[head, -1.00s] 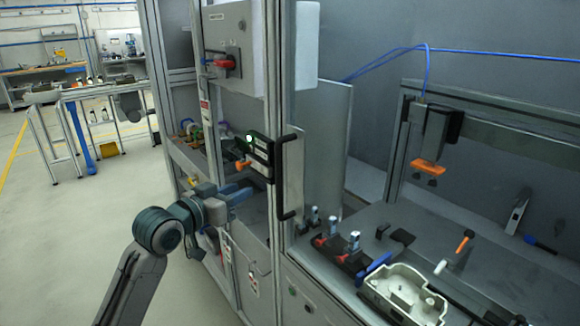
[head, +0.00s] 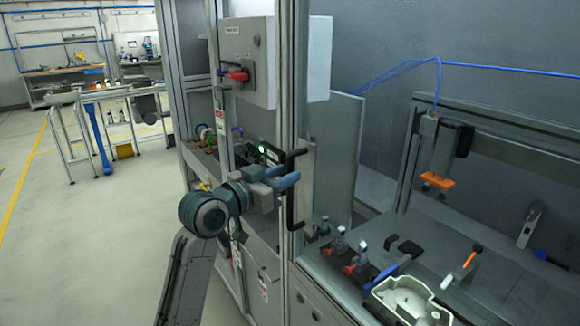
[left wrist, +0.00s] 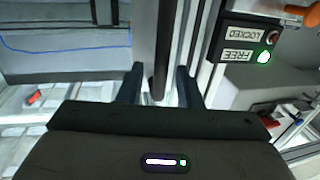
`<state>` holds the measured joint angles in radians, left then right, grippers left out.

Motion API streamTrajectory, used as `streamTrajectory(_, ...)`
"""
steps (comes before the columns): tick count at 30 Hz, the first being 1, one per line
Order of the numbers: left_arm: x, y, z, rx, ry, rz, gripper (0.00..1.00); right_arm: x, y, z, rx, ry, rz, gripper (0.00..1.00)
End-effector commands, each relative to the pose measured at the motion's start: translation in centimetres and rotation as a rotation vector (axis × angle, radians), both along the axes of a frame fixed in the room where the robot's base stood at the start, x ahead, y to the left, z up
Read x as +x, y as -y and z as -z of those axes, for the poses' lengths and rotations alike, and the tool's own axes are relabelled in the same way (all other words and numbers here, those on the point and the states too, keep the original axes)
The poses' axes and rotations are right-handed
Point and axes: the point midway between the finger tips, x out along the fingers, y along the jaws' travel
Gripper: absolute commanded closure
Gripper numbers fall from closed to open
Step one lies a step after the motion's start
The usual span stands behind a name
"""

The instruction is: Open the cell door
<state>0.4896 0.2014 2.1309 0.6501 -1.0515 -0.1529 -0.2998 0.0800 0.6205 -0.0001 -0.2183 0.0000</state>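The cell door's black bar handle (head: 290,214) stands upright on a grey aluminium profile in the head view. My left gripper (head: 287,184) is at the middle of the handle. In the left wrist view, the handle bar (left wrist: 160,78) runs between the two fingers of my left gripper (left wrist: 159,88), with a gap on each side. The gripper is open around it. A black lock box (left wrist: 245,40) beside the handle has labels LOCKED and FREE, and the green light by FREE is lit. The door looks shut. My right gripper is not in view.
A grey switch box (head: 247,62) with a red rotary switch (head: 239,75) hangs above the handle. To the right, a bench holds a pale cast housing (head: 408,300), clamps and tools. Open floor (head: 80,240) lies to the left.

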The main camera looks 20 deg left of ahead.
Motion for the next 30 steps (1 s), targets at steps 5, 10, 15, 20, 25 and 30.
streamTrajectory(5, 1.7, 0.8, -0.1, 0.0, -0.001, -0.001, 0.68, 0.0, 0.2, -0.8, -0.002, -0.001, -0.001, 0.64)
streamTrajectory(10, 2.2, 1.1, 0.0, 0.001, 0.0, -0.001, 0.68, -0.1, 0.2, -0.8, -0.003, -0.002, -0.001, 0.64)
streamTrajectory(15, 2.2, 1.1, 0.0, 0.002, 0.001, -0.001, 0.68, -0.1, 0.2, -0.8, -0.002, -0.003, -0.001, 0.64)
streamTrajectory(20, 2.2, 1.1, 0.0, 0.001, 0.0, -0.001, 0.94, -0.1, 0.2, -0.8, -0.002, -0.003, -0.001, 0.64)
streamTrajectory(25, 2.2, 1.1, 0.0, 0.001, 0.0, -0.001, 1.0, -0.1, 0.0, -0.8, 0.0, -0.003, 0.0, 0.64)
streamTrajectory(30, 2.2, 1.0, 0.0, 0.001, 0.0, -0.004, 1.0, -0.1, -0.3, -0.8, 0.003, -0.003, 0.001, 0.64)
